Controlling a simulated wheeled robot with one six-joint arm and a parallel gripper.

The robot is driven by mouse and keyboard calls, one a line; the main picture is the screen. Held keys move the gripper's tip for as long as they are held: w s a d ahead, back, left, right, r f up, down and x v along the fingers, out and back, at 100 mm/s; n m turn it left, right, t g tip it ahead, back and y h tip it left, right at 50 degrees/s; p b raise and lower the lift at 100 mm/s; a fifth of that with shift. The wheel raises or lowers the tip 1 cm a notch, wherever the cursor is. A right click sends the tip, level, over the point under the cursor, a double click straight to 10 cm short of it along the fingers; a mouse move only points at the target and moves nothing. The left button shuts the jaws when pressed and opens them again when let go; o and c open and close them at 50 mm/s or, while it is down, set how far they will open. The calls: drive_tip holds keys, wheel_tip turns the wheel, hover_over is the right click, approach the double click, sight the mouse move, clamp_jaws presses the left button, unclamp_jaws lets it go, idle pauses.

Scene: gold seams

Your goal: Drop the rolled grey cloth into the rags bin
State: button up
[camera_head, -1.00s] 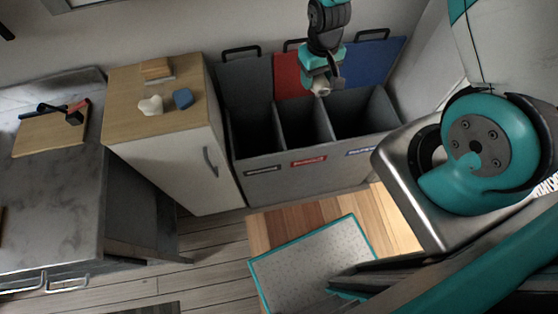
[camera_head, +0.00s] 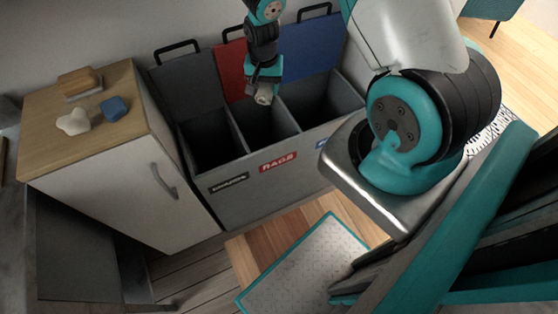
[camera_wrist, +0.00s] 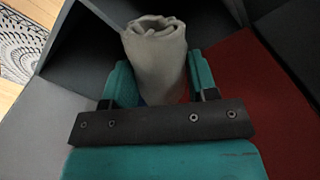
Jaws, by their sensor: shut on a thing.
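My gripper (camera_head: 263,80) is shut on the rolled grey cloth (camera_head: 263,95) and points downward. In the wrist view the cloth (camera_wrist: 156,55) stands upright between my two teal fingers (camera_wrist: 155,85), its spiral end facing away from the gripper. The rags bin (camera_head: 278,162) is the middle compartment of a grey three-part sorter, with a red label reading RAGS and a red raised lid (camera_head: 232,72). In the head view the cloth appears above the middle compartment, in front of the red and blue lids. Its exact height above the rim is hard to tell.
The left compartment has a dark lid (camera_head: 188,85); the right one has a blue lid (camera_head: 315,60). A white cabinet (camera_head: 120,185) with a wooden top stands left of the sorter. It holds a wooden block, a white item and a blue item (camera_head: 115,108).

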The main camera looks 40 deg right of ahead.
wheel_tip(320, 180, down, 4)
drive_tip(key=shift+r+b, duration=0.2)
drive_tip(key=shift+b, duration=0.85)
drive_tip(key=shift+r, duration=0.1)
drive_tip(key=o, duration=1)
wheel_tip(320, 180, up, 17)
drive_tip(key=shift+r+p, duration=0.2)
drive_tip(key=shift+p, duration=0.2)
drive_tip(key=shift+a, duration=0.1)
